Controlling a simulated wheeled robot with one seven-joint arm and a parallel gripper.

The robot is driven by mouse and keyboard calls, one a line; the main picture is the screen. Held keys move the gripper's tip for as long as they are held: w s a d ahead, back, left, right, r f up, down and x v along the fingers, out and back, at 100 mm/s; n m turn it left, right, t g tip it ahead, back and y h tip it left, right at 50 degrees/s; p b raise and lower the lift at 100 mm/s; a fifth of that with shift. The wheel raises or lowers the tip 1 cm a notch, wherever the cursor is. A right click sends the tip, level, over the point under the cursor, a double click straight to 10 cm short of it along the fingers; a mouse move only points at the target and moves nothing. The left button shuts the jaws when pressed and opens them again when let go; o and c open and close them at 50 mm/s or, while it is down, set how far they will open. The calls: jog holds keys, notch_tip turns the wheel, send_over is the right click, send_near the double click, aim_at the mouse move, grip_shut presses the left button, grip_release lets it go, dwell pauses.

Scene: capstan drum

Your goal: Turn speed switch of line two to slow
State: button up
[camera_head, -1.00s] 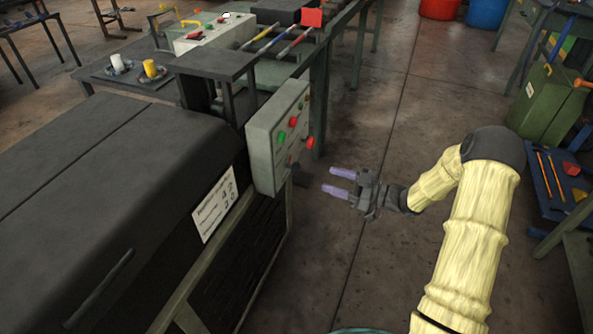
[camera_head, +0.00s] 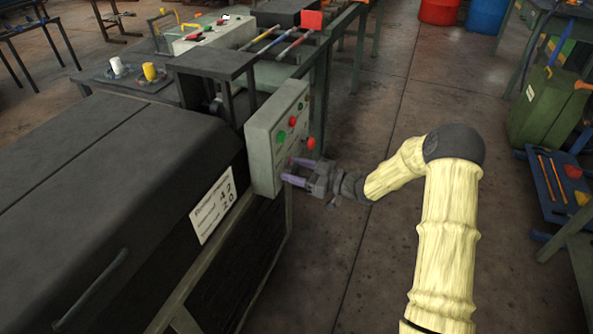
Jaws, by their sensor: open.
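A pale grey control box (camera_head: 264,147) is mounted on the end of the dark machine at the picture's middle left. Its face carries a green button (camera_head: 281,137), a red button (camera_head: 293,121) and a larger red knob (camera_head: 310,143) on its right side. My gripper (camera_head: 290,172) is open, its two purple fingers pointing left at the lower part of the box face. The fingers overlap the box's lower edge in the picture. I cannot tell whether they touch anything. Any switch at that spot is hidden by the fingers, and I cannot read the box's labels.
The dark machine housing (camera_head: 120,190) fills the left, with a white label plate (camera_head: 212,205) on its end. A second control box (camera_head: 215,35) stands behind. A green can (camera_head: 546,103) and blue tray (camera_head: 560,180) are at right. The floor (camera_head: 385,115) between is clear.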

jog(key=c, duration=0.9)
jog(key=shift+c, duration=0.2)
jog(key=shift+f+n, duration=0.1)
jog(key=shift+n, duration=0.3)
jog(key=n+b, duration=0.2)
jog(key=n, duration=0.2)
jog(key=shift+f+b, duration=0.1)
jog(key=shift+b, duration=0.3)
jog(key=n+b, duration=0.3)
jog(key=n, duration=0.1)
jog(key=shift+n, duration=0.4)
jog(key=n+b, duration=0.5)
jog(key=shift+d+f+b, duration=0.1)
jog(key=shift+b, duration=0.25)
jog(key=n+b, duration=0.3)
jog(key=shift+r, duration=0.2)
jog(key=shift+n, duration=0.3)
